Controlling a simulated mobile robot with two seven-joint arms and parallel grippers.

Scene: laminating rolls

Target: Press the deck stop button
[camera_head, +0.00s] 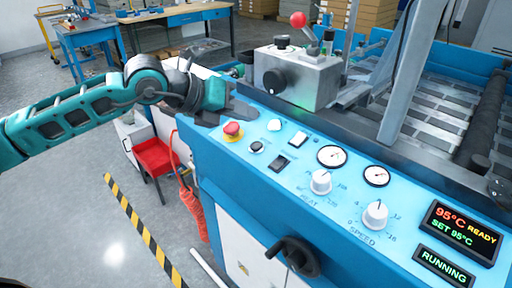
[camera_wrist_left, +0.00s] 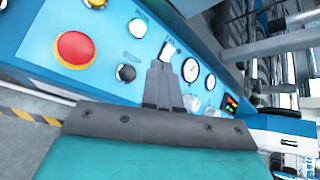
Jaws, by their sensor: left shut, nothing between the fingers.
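The blue sloping panel carries a black round button (camera_head: 256,147) in a light ring, with STOP lettering beside it in the left wrist view (camera_wrist_left: 125,72). A white round button (camera_head: 274,125) sits behind it; it also shows in the left wrist view (camera_wrist_left: 137,27). A red mushroom button (camera_head: 232,130) on a yellow base is to the left, large in the left wrist view (camera_wrist_left: 75,48). My left gripper (camera_head: 250,112) is shut and empty, above the panel's left end, behind these buttons. Its fingers (camera_wrist_left: 161,70) appear right of the STOP button, apart from it. My right gripper is not in view.
A rocker switch (camera_head: 280,163), dials, gauges and knobs (camera_head: 320,181) fill the panel to the right. The display (camera_head: 459,231) reads 95°C READY, with a RUNNING sign below. A grey metal box (camera_head: 297,78) with a red-ball lever stands behind the panel.

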